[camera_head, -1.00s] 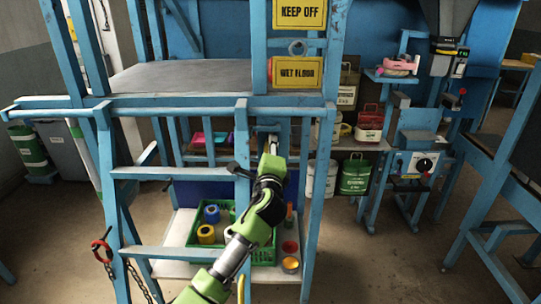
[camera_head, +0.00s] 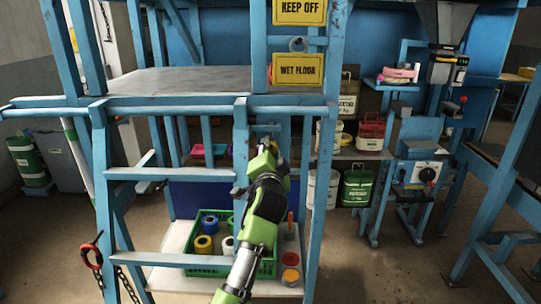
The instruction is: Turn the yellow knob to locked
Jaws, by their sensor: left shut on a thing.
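My left gripper (camera_head: 268,143) reaches up from the bottom of the view, past the blue ladder frame. Its fingers are at a small grey-blue fixture (camera_head: 266,128) behind the ladder's top. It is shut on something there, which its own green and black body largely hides. I cannot make out the yellow knob or its lock marking; at that spot it would be behind the fingers. My right gripper is not in view.
Blue ladder rails (camera_head: 240,200) stand close to my left arm. A green crate (camera_head: 207,262) with tape rolls is on the low shelf below. A white panel with a black dial (camera_head: 427,174) stands at right. Open floor lies at the lower right.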

